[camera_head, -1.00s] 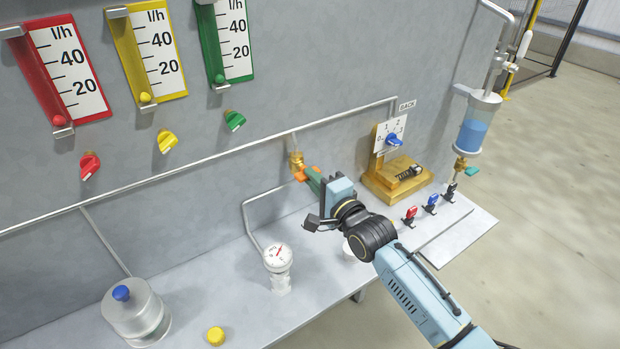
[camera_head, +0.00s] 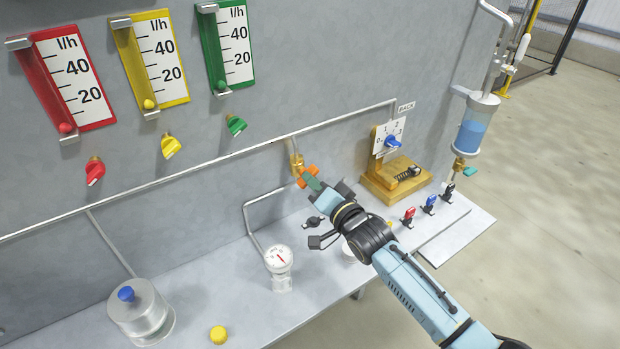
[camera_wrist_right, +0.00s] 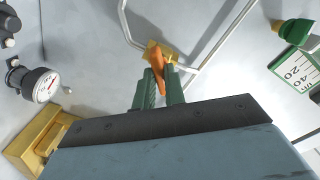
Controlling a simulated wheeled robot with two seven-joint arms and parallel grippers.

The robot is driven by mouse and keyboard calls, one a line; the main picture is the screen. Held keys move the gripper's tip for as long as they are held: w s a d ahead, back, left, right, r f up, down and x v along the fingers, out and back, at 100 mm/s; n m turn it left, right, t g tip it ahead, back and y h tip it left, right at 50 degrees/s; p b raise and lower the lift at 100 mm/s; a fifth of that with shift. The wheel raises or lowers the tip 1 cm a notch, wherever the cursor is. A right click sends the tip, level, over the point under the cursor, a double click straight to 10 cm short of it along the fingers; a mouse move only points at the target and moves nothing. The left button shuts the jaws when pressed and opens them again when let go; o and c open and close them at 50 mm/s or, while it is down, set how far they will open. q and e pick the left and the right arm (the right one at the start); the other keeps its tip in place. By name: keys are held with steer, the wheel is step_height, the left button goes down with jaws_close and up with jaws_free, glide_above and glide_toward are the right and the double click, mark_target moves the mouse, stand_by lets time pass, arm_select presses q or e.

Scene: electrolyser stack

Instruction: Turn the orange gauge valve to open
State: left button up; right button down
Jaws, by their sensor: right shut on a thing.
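The orange gauge valve (camera_head: 309,172) has an orange handle on a brass body, fixed to a pipe branch on the grey panel. My right gripper (camera_head: 310,180) reaches it from the lower right. In the right wrist view its two green fingers (camera_wrist_right: 159,86) are closed around the orange handle (camera_wrist_right: 158,70), with the brass body (camera_wrist_right: 155,48) just beyond. Part of the handle is hidden between the fingers. The round white gauge (camera_head: 279,259) stands on the bench below and left of the valve. My left gripper is not in view.
Red (camera_head: 95,170), yellow (camera_head: 170,146) and green (camera_head: 235,124) valves sit under the flow meters. A jar (camera_head: 141,312) and yellow cap (camera_head: 218,335) stand at the bench front.

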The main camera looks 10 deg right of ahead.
steer(key=shift+n, duration=0.6)
steer(key=shift+n+p, duration=0.35)
steer(key=shift+n, duration=1.95)
steer(key=n, duration=0.3)
steer(key=shift+n, duration=0.4)
steer(key=c, duration=1.3)
jaws_free()
steer(key=shift+s, duration=0.1)
